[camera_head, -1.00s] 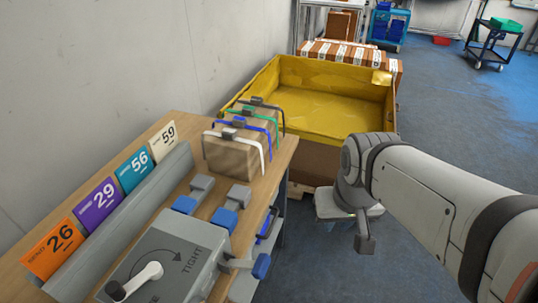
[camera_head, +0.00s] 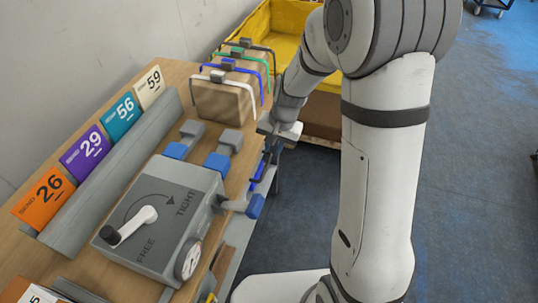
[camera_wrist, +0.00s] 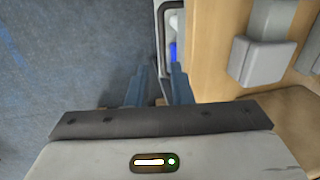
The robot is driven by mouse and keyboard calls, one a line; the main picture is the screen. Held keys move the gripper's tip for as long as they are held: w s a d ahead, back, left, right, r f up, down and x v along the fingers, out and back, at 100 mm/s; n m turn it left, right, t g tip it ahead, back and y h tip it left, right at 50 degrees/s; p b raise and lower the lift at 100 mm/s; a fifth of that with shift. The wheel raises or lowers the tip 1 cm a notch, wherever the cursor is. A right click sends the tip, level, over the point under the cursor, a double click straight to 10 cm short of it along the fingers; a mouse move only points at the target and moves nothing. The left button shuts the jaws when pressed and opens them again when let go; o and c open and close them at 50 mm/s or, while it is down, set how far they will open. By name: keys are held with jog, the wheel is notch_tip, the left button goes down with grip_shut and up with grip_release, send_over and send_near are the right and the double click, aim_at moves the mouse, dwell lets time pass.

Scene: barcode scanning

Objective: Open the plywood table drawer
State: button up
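The plywood table (camera_head: 88,93) runs along the wall at left. Below its right edge are grey drawer-like parts (camera_head: 237,235), with a blue part (camera_head: 258,170) farther back; my arm hides some of this side. My gripper (camera_head: 272,140) is low beside the table's far right edge. In the wrist view my two blue-grey fingers (camera_wrist: 158,88) are apart, pointing toward the table's side. A narrow dark part shows between them, and I cannot tell whether they touch it. A pale frame (camera_wrist: 160,35) with blue inside lies just beyond the fingertips, along the plywood edge.
A grey clamp box with a lever (camera_head: 165,215), grey-and-blue blocks (camera_head: 222,150), a strapped carton (camera_head: 225,100) and numbered cards (camera_head: 85,150) crowd the tabletop. A yellow bin (camera_head: 285,25) stands behind.

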aim_at(266, 167)
jog(key=f, duration=0.3)
jog(key=a+f, duration=0.1)
jog(key=f, duration=0.2)
jog(key=w+f, duration=0.1)
jog(key=f, duration=0.2)
jog(key=shift+a+b, duration=0.35)
jog(key=shift+r, duration=0.1)
grip_shut()
